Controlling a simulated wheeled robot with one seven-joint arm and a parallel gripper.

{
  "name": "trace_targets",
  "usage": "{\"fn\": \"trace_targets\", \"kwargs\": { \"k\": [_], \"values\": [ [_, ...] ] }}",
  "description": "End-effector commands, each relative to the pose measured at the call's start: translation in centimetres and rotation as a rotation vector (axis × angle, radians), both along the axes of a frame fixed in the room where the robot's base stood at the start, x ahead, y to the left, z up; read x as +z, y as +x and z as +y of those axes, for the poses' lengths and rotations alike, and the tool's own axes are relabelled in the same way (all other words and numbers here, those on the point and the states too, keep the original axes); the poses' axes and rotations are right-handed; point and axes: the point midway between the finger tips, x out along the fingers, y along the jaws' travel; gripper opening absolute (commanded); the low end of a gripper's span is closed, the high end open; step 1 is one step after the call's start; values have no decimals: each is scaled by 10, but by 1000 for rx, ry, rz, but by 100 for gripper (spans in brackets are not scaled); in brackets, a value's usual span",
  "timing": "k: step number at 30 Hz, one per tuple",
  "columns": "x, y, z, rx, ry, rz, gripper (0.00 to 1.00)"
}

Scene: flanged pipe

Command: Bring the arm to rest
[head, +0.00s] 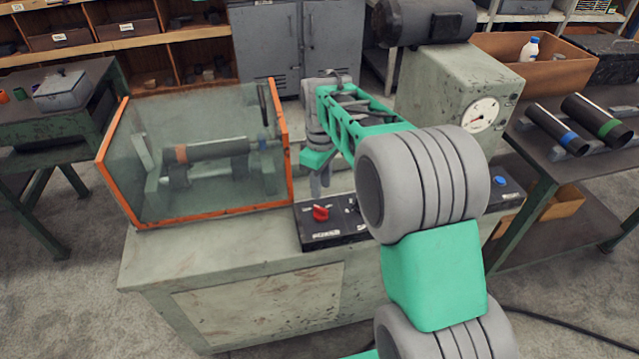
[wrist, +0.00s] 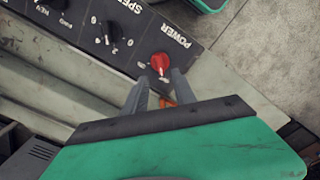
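My arm reaches across the bench from the right in the head view. My gripper (head: 320,187) points down above the black control panel (head: 333,236), close to the red POWER knob (head: 320,213). In the wrist view, my gripper (wrist: 161,80) has its two grey fingers apart with a gap between them. The red knob (wrist: 160,63) shows just past the fingertips, roughly centred between them. I cannot tell whether the fingers touch it. Nothing is held.
A glass case with an orange frame (head: 283,160) encloses a dark pipe left of my gripper. A grey-green machine with a gauge (head: 482,114) stands behind my arm. More black knobs (wrist: 112,45) line the panel. Side tables flank the bench.

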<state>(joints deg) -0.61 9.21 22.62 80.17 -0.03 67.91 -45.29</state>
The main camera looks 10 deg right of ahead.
Motion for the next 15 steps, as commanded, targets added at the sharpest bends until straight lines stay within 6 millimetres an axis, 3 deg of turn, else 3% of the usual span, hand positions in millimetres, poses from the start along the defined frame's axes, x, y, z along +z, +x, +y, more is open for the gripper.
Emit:
{"fn": "trace_targets", "kwargs": {
  "k": [5, 8, 12, 15],
  "values": [
    [3, -3, 0, -12, 0, -6, 33],
    [21, -24, 0, -96, 2, -41, 33],
    [47, -88, -1, -328, 23, -129, 33],
    [50, -138, -2, -509, 53, -192, 33]
  ]
}}
